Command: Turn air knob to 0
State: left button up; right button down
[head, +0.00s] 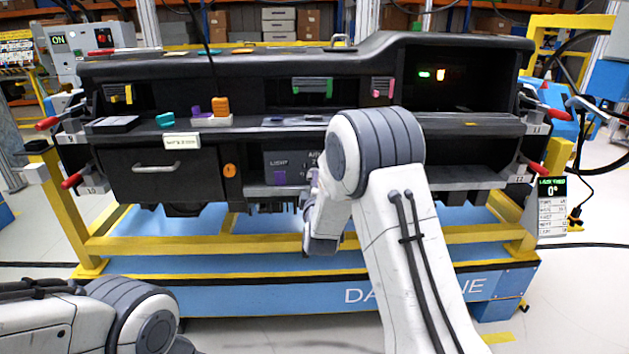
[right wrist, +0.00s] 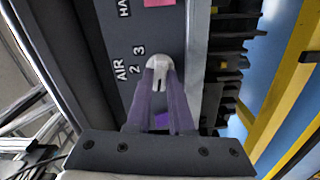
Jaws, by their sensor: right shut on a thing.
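The air knob (right wrist: 157,66) is white and rounded, beside the printed label AIR and the numbers 2 and 3 in the right wrist view. My right gripper (right wrist: 160,76) has its purple fingers closed around the knob. The fingers and knob hide its pointer and other scale marks, so I cannot tell its setting. In the head view, the right gripper (head: 314,180) reaches the dark control panel (head: 279,161) low in the middle of the dashboard, and my arm covers the knob. My left gripper is outside the view.
The panel's LIGHT section, with a purple piece (head: 280,174), lies left of my right gripper. A pink piece (right wrist: 158,2) sits by another label. A lower ledge (head: 262,191) runs below the panel. A yellow frame (head: 190,245) carries the dashboard.

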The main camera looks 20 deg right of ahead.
jog(key=shift+n, duration=0.9)
jog(key=c, duration=0.8)
grip_release()
jog(key=v, duration=1)
jog(key=shift+s+p, duration=0.25)
jog(key=shift+p, duration=0.05)
